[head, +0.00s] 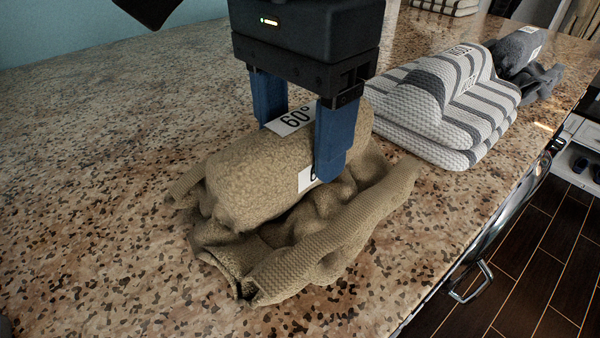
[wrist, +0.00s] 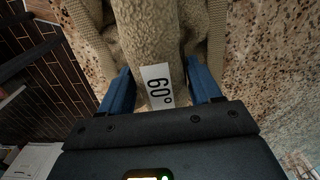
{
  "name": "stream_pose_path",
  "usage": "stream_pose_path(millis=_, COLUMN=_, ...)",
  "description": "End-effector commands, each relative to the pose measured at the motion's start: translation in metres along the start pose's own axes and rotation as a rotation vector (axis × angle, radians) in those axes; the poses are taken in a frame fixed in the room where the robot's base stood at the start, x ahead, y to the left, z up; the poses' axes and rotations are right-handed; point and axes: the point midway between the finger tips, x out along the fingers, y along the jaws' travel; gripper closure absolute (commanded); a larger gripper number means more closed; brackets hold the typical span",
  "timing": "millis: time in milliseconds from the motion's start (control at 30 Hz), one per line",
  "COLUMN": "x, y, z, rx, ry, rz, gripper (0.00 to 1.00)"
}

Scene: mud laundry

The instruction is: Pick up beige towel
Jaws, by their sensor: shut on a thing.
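The beige towel (head: 258,176) is a thick roll with a white "60°" label. It lies on a crumpled beige knit cloth (head: 335,235) on the speckled stone counter. My gripper (head: 302,148) is over the roll from above, with one blue finger on each side of it near the label, shut on it. In the wrist view the towel roll (wrist: 150,40) runs between the two blue fingers of my gripper (wrist: 160,88). The roll appears to rest on or just at the cloth; I cannot tell if there is a gap beneath it.
A folded grey-and-white striped towel (head: 440,110) sits to the right behind the gripper. A dark grey rolled cloth (head: 525,65) lies beyond it. The counter (head: 90,190) is clear on the left. Its edge drops to a dark tiled floor (head: 530,260) on the right.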

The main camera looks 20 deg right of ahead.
Motion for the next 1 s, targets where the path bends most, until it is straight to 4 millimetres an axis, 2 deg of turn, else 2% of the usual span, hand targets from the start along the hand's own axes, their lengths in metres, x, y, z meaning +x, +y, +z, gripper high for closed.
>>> stream_pose_path(millis=67, x=0.000, y=0.000, z=0.000, rx=0.000, ry=0.000, rz=0.000, gripper=0.64)
stream_pose_path(millis=433, x=0.000, y=0.000, z=0.000, rx=0.000, ry=0.000, rz=0.000, gripper=1.00)
stream_pose_path(millis=767, x=-0.006, y=-0.001, z=0.000, rx=0.000, ry=0.000, rz=-0.001, gripper=1.00)
stream_pose_path(millis=867, x=-0.018, y=-0.001, z=0.000, rx=0.000, ry=0.001, rz=-0.003, gripper=1.00)
stream_pose_path(millis=1000, x=-0.045, y=-0.001, z=0.000, rx=0.000, ry=0.001, rz=-0.004, gripper=1.00)
